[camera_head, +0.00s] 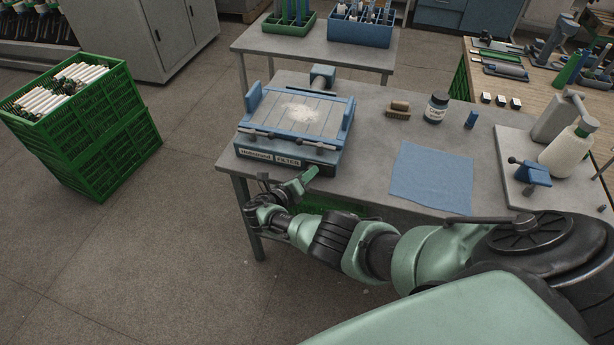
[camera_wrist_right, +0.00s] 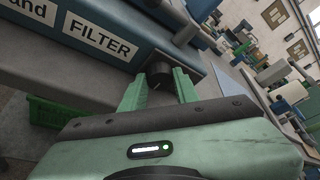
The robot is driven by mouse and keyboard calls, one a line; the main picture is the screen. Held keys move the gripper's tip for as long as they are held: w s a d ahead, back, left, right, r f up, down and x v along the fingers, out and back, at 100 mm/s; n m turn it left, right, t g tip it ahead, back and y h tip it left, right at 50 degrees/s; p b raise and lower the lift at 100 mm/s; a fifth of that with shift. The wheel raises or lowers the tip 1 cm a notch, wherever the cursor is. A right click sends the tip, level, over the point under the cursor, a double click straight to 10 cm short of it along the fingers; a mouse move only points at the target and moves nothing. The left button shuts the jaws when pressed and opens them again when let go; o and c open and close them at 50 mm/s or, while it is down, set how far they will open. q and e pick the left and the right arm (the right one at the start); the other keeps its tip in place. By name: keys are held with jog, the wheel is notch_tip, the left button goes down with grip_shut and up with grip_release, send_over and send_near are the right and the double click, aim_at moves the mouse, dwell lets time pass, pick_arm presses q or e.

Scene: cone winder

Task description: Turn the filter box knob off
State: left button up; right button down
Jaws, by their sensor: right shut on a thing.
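The filter box (camera_head: 291,152) is a blue and grey unit with a slatted top at the left end of the grey table. White fluff (camera_head: 300,112) lies on its top. A "FILTER" label shows on its front, and in the right wrist view this label (camera_wrist_right: 100,36) is to the left of the knob. The knob (camera_wrist_right: 158,74) is small, round and dark, with a faint pale mark. My right gripper (camera_head: 308,176) is at the box's front right; in the right wrist view its green fingers (camera_wrist_right: 158,88) are shut on the knob, one on each side. The knob is hidden in the head view.
A blue cloth (camera_head: 432,178), a brush (camera_head: 398,109), a dark jar (camera_head: 436,107) and a small blue piece (camera_head: 472,119) lie right of the box. Green crates (camera_head: 90,130) stand on the floor at left. A second table (camera_head: 310,49) stands behind.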

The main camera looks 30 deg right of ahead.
jog(key=shift+s+f, duration=0.1)
jog(key=shift+f, duration=0.05)
dwell(0.3)
jog(key=c, duration=1.3)
grip_release()
jog(key=shift+a, duration=0.3)
jog(key=p+v, duration=0.2)
jog(key=v, duration=0.5)
jog(key=shift+s+a, duration=0.1)
jog(key=shift+s, duration=0.05)
